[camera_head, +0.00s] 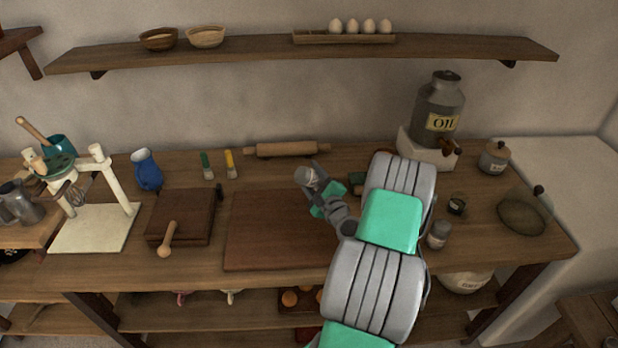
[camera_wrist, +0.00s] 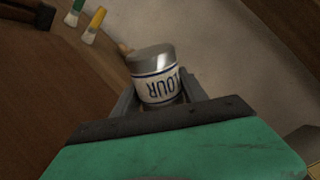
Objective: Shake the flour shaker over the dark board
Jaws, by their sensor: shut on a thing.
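The flour shaker (camera_wrist: 157,82) is a small white jar with a grey metal lid and dark lettering, held between my gripper's fingers in the wrist view. Its lettering appears upside down there. In the head view the shaker (camera_head: 307,178) is tilted, above the back right part of the dark board. My gripper (camera_head: 318,186) is shut on it. The dark board (camera_head: 270,232) lies flat on the table. My arm covers its right side. I cannot make out any flour on its bare part.
A rolling pin (camera_head: 287,149) lies behind the board. Two brushes, one green (camera_head: 207,164) and one yellow (camera_head: 230,163), lie at its back left. A wooden box (camera_head: 180,216) with a mallet (camera_head: 168,238) stands left. An oil can (camera_head: 438,110) and small jars stand right.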

